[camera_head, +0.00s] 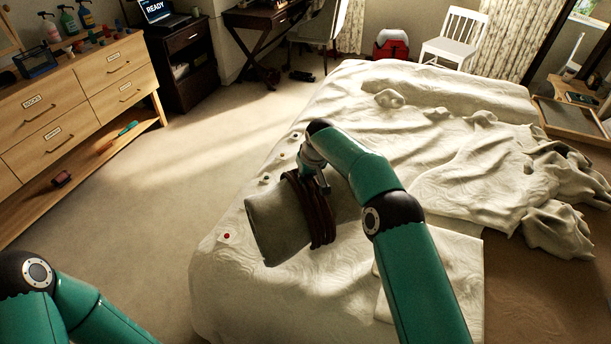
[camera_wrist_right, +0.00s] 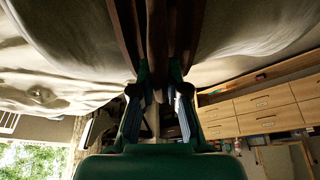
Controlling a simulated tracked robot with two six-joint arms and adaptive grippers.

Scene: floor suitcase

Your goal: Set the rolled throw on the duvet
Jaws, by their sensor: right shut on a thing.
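The rolled throw (camera_head: 275,228) is a thick grey roll bound by dark brown straps, over the near left part of the bed. My right gripper (camera_head: 316,183) is above its strapped middle and shut on it at the straps. The right wrist view shows the fingers (camera_wrist_right: 160,98) around a brown strap, with the grey roll (camera_wrist_right: 232,28) on both sides. The pale duvet (camera_head: 450,165) lies rumpled across the bed. I cannot tell whether the roll's underside touches the bedding. Of my left arm only links show at the lower left; its gripper is out of view.
A red button-like spot (camera_head: 227,236) and several small knobs line the bed's left edge. A wooden dresser (camera_head: 75,100) stands left, across clear carpet (camera_head: 150,200). A wooden tray (camera_head: 575,122) is at the far right. A white chair (camera_head: 455,38) stands behind the bed.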

